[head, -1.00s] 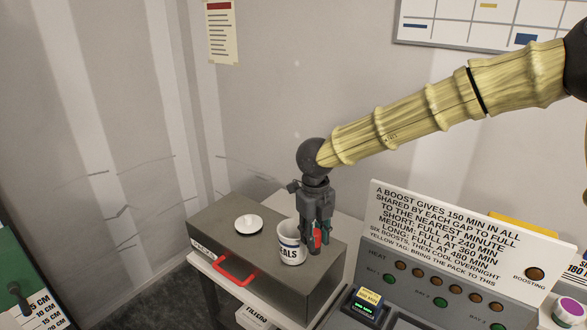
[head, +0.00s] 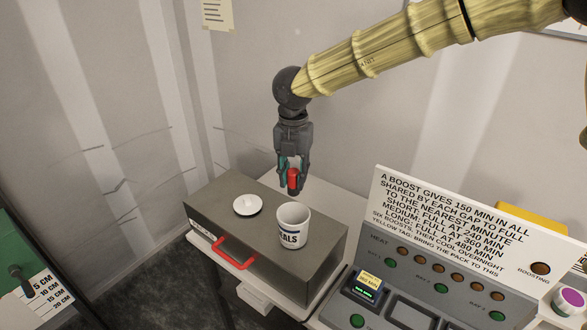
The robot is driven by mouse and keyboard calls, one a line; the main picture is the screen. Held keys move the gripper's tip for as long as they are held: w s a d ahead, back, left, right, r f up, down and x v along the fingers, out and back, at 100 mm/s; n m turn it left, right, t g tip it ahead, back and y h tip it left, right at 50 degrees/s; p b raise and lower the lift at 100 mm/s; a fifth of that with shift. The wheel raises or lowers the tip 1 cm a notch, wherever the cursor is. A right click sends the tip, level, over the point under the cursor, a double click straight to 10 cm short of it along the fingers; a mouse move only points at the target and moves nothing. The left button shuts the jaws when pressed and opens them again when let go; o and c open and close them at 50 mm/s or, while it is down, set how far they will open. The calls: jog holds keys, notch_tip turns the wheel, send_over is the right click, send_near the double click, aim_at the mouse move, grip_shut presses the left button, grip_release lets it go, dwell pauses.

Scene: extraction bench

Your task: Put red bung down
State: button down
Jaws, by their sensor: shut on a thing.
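The red bung (head: 293,180) is a small red cylinder held upright between the fingertips of my gripper (head: 293,172). My gripper points down and is shut on it. The bung hangs above and behind a white mug (head: 293,228) with dark lettering ending in "ALS". The mug stands on the right part of the grey box top (head: 225,228). A small white dish (head: 248,205) lies on the same top, left of the mug. In this view the bung appears clear of both mug and dish.
The grey box has a red handle (head: 236,262) on its front. A charger panel (head: 440,280) with a white sign (head: 470,225) stands at the right. The box top between dish and mug is bare. A wall rises behind.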

aim_at(294, 189)
jog(key=shift+f+b, duration=0.3)
jog(key=shift+f, duration=1.7)
jog(key=shift+f+b, duration=2.05)
jog(key=shift+f, duration=0.6)
jog(key=c, duration=1.1)
grip_release()
jog(key=shift+r, duration=0.15)
notch_tip(294, 189, up, 4)
jog(key=p, duration=0.3)
jog(key=shift+r+p, duration=0.2)
jog(key=shift+p, duration=0.2)
jog(key=shift+r+p, duration=0.45)
jog(key=shift+r, duration=0.75)
